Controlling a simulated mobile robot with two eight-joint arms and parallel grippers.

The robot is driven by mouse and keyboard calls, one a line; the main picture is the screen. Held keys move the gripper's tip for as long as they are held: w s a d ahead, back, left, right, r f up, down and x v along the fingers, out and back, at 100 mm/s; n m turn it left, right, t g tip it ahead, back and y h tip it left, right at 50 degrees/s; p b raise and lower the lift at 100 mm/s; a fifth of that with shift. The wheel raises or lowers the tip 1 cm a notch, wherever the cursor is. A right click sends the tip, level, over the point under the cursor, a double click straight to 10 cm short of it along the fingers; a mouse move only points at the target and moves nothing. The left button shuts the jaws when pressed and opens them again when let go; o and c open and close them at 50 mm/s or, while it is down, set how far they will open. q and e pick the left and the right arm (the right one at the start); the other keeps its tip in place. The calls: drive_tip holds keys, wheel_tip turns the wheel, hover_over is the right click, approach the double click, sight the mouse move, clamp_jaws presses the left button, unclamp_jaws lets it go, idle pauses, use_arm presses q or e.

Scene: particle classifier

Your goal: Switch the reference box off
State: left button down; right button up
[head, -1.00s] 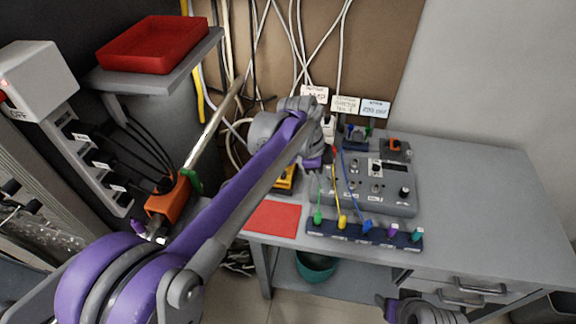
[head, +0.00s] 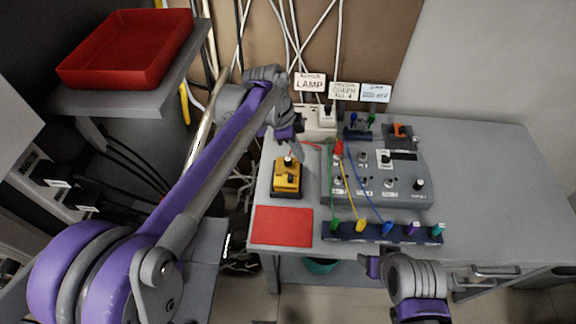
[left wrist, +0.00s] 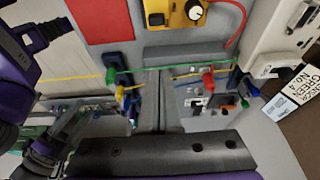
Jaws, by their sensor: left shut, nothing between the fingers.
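A yellow box (head: 286,177) with a white knob and a dark switch stands on the table; I take it for the reference box, but no readable label confirms this. It also shows at the top of the left wrist view (left wrist: 172,12). The setting of its switch is too small to tell. My left gripper (head: 299,152) is shut and empty, above the table just behind and right of the yellow box, apart from it. Its closed fingers also show in the left wrist view (left wrist: 157,88). My right gripper (head: 373,266) is low at the table's front edge; its jaws are unclear.
A grey control box (head: 405,185) with knobs and plugged leads stands to the right. A dark socket strip (head: 385,238) lies in front, beside a red mat (head: 283,226). The table's right side is clear.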

sight(288, 176)
use_arm(q)
drive_tip(key=shift+d, duration=0.1)
idle(0.3)
drive_tip(key=x, duration=1)
drive_tip(key=a, duration=0.3)
drive_tip(key=shift+a, duration=0.55)
drive_tip(key=shift+a, duration=0.1)
drive_tip(key=a, duration=0.2)
drive_tip(key=shift+a, duration=0.35)
drive_tip(key=shift+d, duration=0.15)
